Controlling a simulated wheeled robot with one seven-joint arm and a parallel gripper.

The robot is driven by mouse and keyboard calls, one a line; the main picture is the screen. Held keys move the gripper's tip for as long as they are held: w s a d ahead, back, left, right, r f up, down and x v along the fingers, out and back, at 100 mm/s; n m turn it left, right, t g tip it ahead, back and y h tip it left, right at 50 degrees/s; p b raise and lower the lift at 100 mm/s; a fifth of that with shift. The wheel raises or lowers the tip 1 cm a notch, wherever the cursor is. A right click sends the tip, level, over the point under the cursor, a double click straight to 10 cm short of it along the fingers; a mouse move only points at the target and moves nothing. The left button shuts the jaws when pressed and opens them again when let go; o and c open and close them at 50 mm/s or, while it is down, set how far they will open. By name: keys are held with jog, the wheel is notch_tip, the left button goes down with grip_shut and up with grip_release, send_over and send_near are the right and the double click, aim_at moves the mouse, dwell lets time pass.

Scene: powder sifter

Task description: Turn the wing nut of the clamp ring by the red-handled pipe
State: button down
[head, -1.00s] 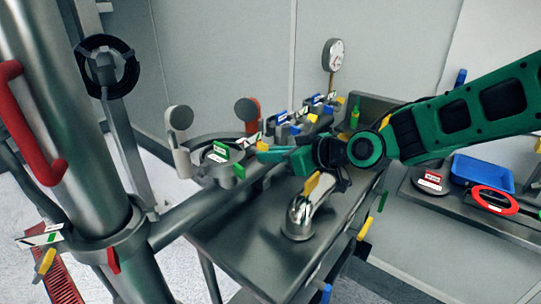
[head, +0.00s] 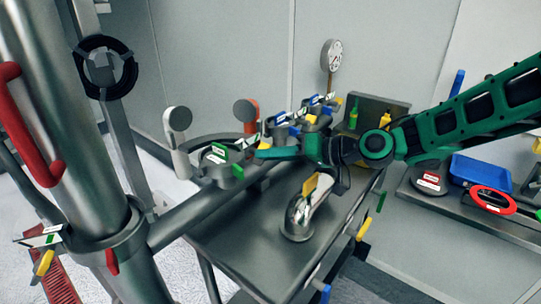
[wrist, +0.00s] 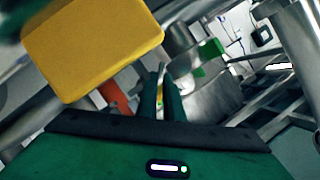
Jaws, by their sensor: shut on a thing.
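A thick grey pipe with a red handle (head: 28,135) stands at the left in the head view. A clamp ring (head: 108,243) goes around it low down. A yellow wing-shaped piece (head: 43,262) and a red tab (head: 112,262) sit by this ring. My gripper (head: 264,153) is well to the right of it, over the metal bench, beside a round grey fitting (head: 222,160) with green tags. In the wrist view its fingers (wrist: 161,97) are close together on a small, partly yellow part. I cannot tell what that part is.
A large yellow block (wrist: 95,45) is close to the wrist camera. Two round-headed handles, one grey (head: 179,118) and one orange-red (head: 249,110), stand behind the fitting. A domed metal piece (head: 298,215) stands on the metal bench (head: 235,252). A blue tray (head: 482,173) is at the right.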

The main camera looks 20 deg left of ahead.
jog(key=shift+w+d, duration=0.15)
jog(key=shift+w, duration=0.2)
jog(key=c, duration=1.9)
grip_release()
jog(key=shift+s, duration=0.15)
jog(key=v, duration=1)
jog(key=shift+d, duration=0.4)
